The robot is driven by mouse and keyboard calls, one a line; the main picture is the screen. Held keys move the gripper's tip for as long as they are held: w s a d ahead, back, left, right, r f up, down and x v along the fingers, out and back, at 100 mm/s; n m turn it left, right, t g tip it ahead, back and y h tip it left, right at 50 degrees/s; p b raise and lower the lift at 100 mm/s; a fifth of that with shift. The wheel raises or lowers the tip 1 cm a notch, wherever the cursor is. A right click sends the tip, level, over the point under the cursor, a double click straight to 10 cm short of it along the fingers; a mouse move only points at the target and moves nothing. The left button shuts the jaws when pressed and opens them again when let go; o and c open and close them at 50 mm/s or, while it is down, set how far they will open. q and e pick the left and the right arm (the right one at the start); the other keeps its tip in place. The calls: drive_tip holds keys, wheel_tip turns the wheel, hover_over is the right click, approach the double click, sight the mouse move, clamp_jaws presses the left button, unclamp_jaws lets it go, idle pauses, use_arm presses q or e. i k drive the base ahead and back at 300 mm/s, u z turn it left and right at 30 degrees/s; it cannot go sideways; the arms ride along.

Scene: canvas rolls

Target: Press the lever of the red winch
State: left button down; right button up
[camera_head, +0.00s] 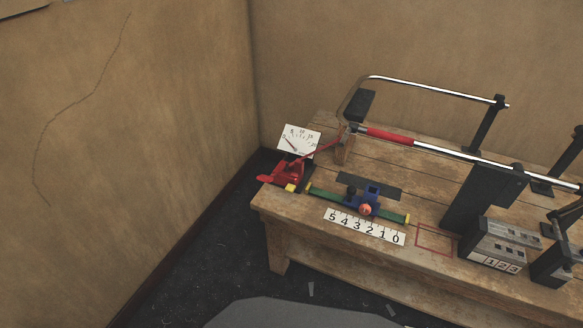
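The red winch (290,173) sits at the left end of the wooden table, close to its front left corner. A red part sticks out low to its left, and a thin red bar (322,150) slants up to its right. I cannot tell for sure which of these is the lever. A yellow block (290,188) is at the winch's front. A white dial gauge (300,140) with a needle stands just behind it. Neither of my grippers shows in the head view.
The wooden table (400,277) carries a green rail (330,197) with a blue carriage and orange ball, a number strip (363,226), a red outline (435,241) and grey counter boxes (505,240). Metal bars (430,85) on black stands fill the back right. Floor left of the table is clear.

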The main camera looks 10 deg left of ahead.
sight(265, 179)
drive_tip(key=u, duration=0.7)
drive_tip(key=i, duration=1.15)
drive_tip(key=z, duration=0.7)
drive_tip(key=k, duration=1)
drive_tip(key=u, duration=0.9)
drive_tip(key=i, duration=1.2)
drive_tip(key=z, duration=0.05)
